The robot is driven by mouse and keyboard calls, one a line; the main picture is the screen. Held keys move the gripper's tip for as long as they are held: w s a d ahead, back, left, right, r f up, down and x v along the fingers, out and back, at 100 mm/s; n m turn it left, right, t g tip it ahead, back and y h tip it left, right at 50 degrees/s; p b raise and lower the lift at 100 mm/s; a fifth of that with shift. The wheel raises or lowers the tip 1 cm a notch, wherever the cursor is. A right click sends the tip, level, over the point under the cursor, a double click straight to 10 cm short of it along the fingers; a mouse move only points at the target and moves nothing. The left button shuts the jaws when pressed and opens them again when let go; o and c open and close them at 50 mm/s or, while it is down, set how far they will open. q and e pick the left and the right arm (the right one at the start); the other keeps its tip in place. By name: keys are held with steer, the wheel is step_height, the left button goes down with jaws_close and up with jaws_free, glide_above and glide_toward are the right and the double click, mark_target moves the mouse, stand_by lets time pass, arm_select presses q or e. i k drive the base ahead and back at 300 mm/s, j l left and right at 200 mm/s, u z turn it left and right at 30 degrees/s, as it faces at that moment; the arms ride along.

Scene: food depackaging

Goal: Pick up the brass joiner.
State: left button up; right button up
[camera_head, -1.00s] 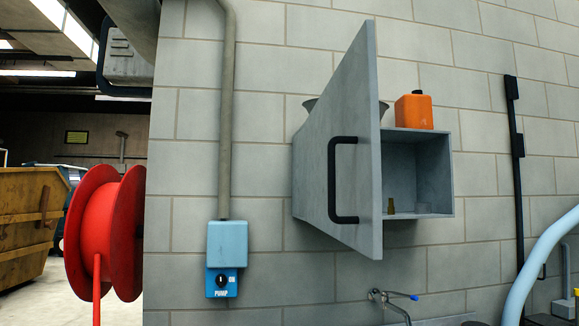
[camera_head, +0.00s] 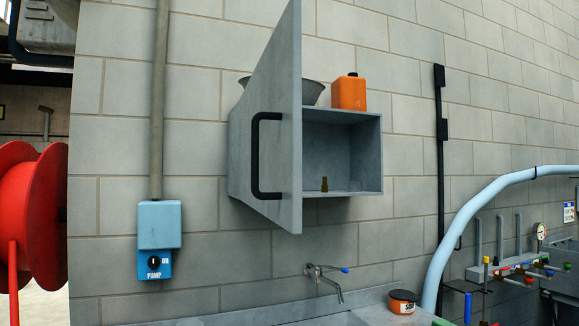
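A small brass-coloured piece (camera_head: 324,184), which looks like the brass joiner, stands upright on the floor of the grey wall cabinet (camera_head: 372,192). A small clear item (camera_head: 355,186) sits to its right, too faint to identify. The cabinet door (camera_head: 275,130) with its black handle (camera_head: 257,156) stands open to the left of the piece. Neither of my grippers is in the head view.
An orange canister (camera_head: 349,92) and a grey bowl or funnel (camera_head: 310,90) are on top of the cabinet. Below are a tap (camera_head: 326,278), a counter and an orange tub (camera_head: 402,301). A pale blue pipe (camera_head: 440,250) and valves stand at right; a pump switch (camera_head: 159,240) and red reel (camera_head: 38,215) at left.

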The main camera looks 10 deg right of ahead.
mark_target(324, 186)
steer(key=i+l, duration=0.1)
steer(key=l, duration=0.4)
steer(key=i+l, duration=0.1)
steer(key=l, duration=0.45)
steer(key=i+l, duration=0.1)
steer(key=l, duration=0.4)
steer(key=i+l, duration=0.1)
steer(key=l, duration=0.4)
steer(key=i+l, duration=0.1)
steer(key=l, duration=0.4)
